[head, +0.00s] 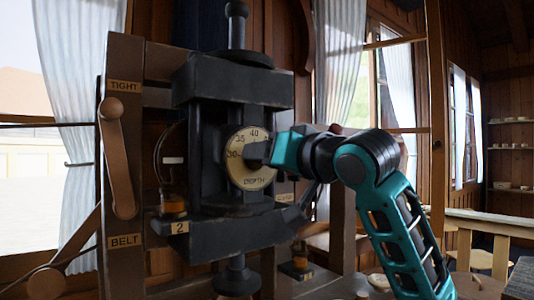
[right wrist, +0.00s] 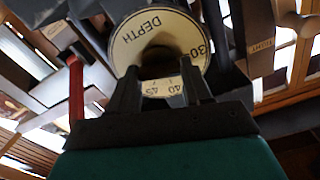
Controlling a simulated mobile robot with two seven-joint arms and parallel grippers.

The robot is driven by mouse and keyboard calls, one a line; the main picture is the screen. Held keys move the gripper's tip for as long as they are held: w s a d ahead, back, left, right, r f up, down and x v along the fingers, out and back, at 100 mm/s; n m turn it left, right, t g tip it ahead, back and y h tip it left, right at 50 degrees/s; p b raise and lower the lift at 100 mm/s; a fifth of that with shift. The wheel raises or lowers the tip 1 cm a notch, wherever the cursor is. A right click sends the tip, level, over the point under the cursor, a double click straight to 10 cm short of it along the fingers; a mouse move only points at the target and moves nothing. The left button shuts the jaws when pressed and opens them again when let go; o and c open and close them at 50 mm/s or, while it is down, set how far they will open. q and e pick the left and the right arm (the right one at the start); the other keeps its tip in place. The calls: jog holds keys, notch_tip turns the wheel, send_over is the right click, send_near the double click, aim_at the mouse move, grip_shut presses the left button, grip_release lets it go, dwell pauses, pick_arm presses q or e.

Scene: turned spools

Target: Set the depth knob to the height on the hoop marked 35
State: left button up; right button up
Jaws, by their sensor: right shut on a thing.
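The depth dial (head: 243,174) is a cream round plate on the black machine head, lettered DEPTH, with 30, 35 and 40 readable in the head view. In the right wrist view the dial (right wrist: 181,30) appears turned over, with 30 at right and 40 and 45 between the fingers. My right gripper (head: 263,152) reaches in from the right and is shut on the depth knob (right wrist: 158,56) at the dial's centre. The knob's pointer is hidden, so its setting cannot be read. My left gripper is out of view. I cannot make out a hoop marked 35.
A brown lever (head: 117,160) stands left of the head, between plates TIGHT (head: 124,86) and BELT (head: 125,241). A tag 2 (head: 180,227) sits below a thin wire ring (head: 159,153). A wooden rail and shelves are at right.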

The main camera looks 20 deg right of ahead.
jog(key=shift+m+p, duration=2.3)
jog(key=shift+m, duration=0.9)
jog(key=shift+d, duration=0.1)
jog(key=o, duration=1.1)
jog(key=shift+c, duration=0.2)
jog(key=v, duration=1.3)
jog(key=shift+b, duration=0.35)
